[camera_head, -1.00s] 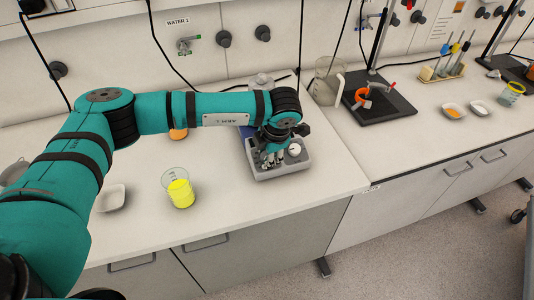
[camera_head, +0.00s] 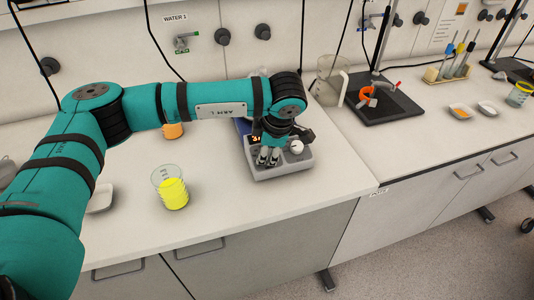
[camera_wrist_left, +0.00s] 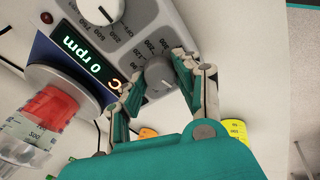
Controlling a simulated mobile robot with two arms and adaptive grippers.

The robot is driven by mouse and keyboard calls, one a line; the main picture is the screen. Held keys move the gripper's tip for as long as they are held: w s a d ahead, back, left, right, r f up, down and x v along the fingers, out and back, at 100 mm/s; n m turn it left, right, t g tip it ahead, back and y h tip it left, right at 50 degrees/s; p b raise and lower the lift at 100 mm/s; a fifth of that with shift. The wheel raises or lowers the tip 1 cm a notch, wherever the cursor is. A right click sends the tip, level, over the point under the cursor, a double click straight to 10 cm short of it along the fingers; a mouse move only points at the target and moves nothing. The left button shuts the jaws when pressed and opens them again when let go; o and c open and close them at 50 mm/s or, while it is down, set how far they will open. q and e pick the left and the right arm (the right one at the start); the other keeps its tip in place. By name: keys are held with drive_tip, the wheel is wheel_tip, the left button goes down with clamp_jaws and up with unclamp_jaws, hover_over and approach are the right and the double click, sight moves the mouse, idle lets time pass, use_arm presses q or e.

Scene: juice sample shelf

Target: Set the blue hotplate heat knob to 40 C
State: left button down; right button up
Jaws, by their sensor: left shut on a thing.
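The blue hotplate (camera_head: 282,171) stands on the left bench, its grey control front facing me. It also shows in the left wrist view (camera_wrist_left: 187,40). My left gripper (camera_head: 268,161) is at the left part of that front. In the left wrist view my left gripper (camera_wrist_left: 152,85) is shut on the grey heat knob (camera_wrist_left: 159,74), a finger on each side. A white knob (camera_wrist_left: 100,8) beside it is free; it also shows in the head view (camera_head: 296,147). The display (camera_wrist_left: 88,58) reads "0 rpm" and a part-hidden orange °C figure. My right gripper is out of view.
A beaker with red contents (camera_wrist_left: 52,107) stands on the hotplate. A yellow beaker (camera_head: 172,190), an orange one (camera_head: 173,130) and a white dish (camera_head: 100,198) stand to the left. A glass jug (camera_head: 330,82) and a black stand base (camera_head: 384,103) are to the right.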

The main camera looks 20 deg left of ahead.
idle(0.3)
use_arm(q)
drive_tip(key=c, duration=0.9)
unclamp_jaws()
drive_tip(key=shift+c, duration=0.2)
drive_tip(key=v, duration=1.2)
